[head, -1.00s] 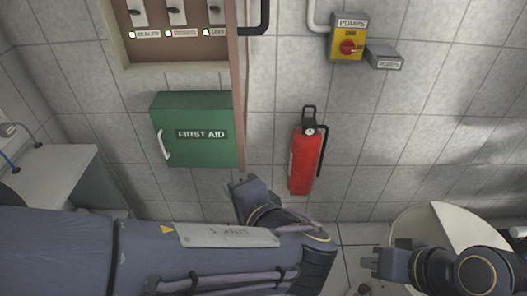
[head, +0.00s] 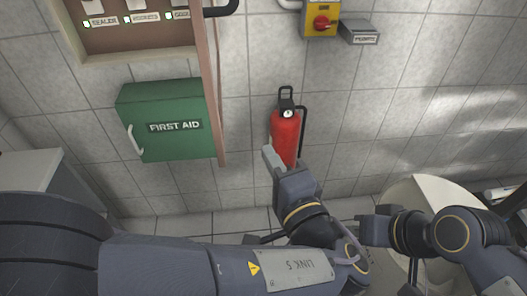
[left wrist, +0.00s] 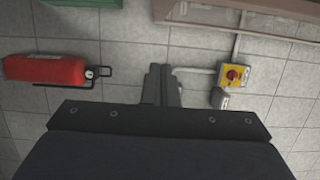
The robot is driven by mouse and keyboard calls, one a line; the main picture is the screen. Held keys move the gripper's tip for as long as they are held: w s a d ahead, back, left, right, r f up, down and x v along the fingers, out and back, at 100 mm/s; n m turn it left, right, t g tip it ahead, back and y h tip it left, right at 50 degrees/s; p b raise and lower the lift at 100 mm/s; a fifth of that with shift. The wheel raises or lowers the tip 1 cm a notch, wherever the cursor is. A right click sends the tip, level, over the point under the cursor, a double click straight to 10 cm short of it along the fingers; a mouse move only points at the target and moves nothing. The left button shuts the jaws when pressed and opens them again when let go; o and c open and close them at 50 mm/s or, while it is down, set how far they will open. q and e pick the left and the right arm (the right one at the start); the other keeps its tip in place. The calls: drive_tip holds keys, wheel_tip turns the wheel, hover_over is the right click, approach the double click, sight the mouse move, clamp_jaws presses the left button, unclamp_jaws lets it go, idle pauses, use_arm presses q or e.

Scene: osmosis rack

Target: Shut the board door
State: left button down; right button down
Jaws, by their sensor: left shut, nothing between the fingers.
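The board (head: 135,35) is on the wall at the top left of the head view, with labelled switches and small green lights showing. Its door (head: 213,85) stands open, seen nearly edge-on as a brown strip along the board's right side. In the left wrist view a brown-framed panel, seemingly the door (left wrist: 240,22), crosses the top right. My left gripper (head: 272,158) is shut and empty, right of and below the door, apart from it, in front of the fire extinguisher. Its fingers also show in the left wrist view (left wrist: 160,75). My right gripper (head: 366,226) is at the lower right, far from the door; its fingers are unclear.
A green first aid box (head: 165,120) hangs below the board. A red fire extinguisher (head: 285,135) hangs right of the door. A yellow pump switch (head: 320,20) is at the top. A pale rounded container (head: 425,190) stands at the lower right.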

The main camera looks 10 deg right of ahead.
use_arm(q)
drive_tip(key=w+a+p, duration=0.2)
drive_tip(key=w+a, duration=0.4)
drive_tip(key=w, duration=0.1)
drive_tip(key=shift+w+p, duration=0.15)
drive_tip(key=shift+p, duration=0.25)
drive_tip(key=shift+a, duration=0.1)
drive_tip(key=shift+f, duration=0.1)
